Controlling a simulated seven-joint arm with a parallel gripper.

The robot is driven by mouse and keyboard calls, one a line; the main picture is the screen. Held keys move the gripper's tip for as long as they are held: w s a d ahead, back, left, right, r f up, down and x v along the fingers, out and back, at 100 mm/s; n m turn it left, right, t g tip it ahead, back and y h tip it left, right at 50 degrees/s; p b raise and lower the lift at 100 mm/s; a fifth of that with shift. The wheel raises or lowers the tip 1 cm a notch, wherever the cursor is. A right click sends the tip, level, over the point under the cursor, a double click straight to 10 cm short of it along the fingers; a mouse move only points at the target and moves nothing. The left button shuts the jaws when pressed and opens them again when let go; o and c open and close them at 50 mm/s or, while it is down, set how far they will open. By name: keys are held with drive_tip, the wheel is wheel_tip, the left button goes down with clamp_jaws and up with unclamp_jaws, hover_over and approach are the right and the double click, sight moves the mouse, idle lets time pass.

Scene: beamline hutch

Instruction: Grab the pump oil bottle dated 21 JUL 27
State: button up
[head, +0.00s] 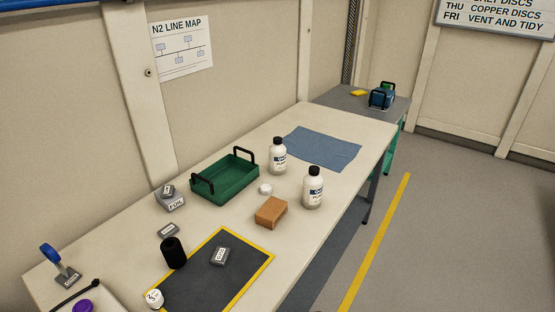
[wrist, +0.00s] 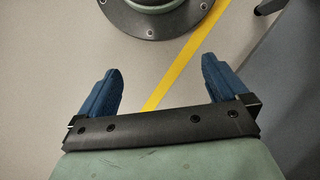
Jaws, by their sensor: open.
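Two white bottles with black caps and dark-banded labels stand upright on the bench in the head view. One bottle (head: 278,158) is farther back, beside the green tray and near the blue cloth. The other bottle (head: 313,190) is nearer the bench's front edge, to the right of a brown block. The date print on both is too small to read, so I cannot tell which is dated 21 JUL 27. My gripper (wrist: 161,85) shows in the wrist view with two blue fingers wide apart. It is open and empty above the floor, and no bottle is in that view.
A green tray (head: 225,192) with black handles, a brown block (head: 271,213) and a small white round item (head: 265,189) are near the bottles. A blue cloth (head: 335,148) lies flat behind them. A yellow-edged dark mat (head: 190,285) lies at the near end.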

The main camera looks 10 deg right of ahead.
drive_tip(key=w+d+r+t, duration=0.2)
drive_tip(key=w+d+r, duration=0.3)
drive_tip(key=w, duration=0.5)
drive_tip(key=w+d+r+m+t, duration=0.1)
drive_tip(key=w+d+r+t, duration=0.15)
drive_tip(key=w+d, duration=0.6)
drive_tip(key=w+d+r+t, duration=0.2)
drive_tip(key=w+d+r, duration=0.3)
drive_tip(key=w, duration=0.7)
drive_tip(key=w+d+r+t+h, duration=0.1)
drive_tip(key=w+d+r+t, duration=0.1)
drive_tip(key=w+d+r, duration=0.6)
drive_tip(key=w+d+r+t+h, duration=0.1)
drive_tip(key=w+d+r+h, duration=0.15)
drive_tip(key=d+r, duration=0.8)
drive_tip(key=w+d+r+t+h, duration=0.1)
drive_tip(key=w+d+r+t, duration=0.1)
drive_tip(key=w+d+r, duration=0.75)
wheel_tip(320, 180, up, 20)
drive_tip(key=n+g+y, duration=0.2)
drive_tip(key=n+y, duration=0.4)
hover_over(278, 147)
drive_tip(key=s+d, duration=0.2)
drive_tip(key=s, duration=0.1)
drive_tip(key=x, duration=1.2)
drive_tip(key=shift+w+f, duration=0.25)
drive_tip(key=shift+f, duration=0.1)
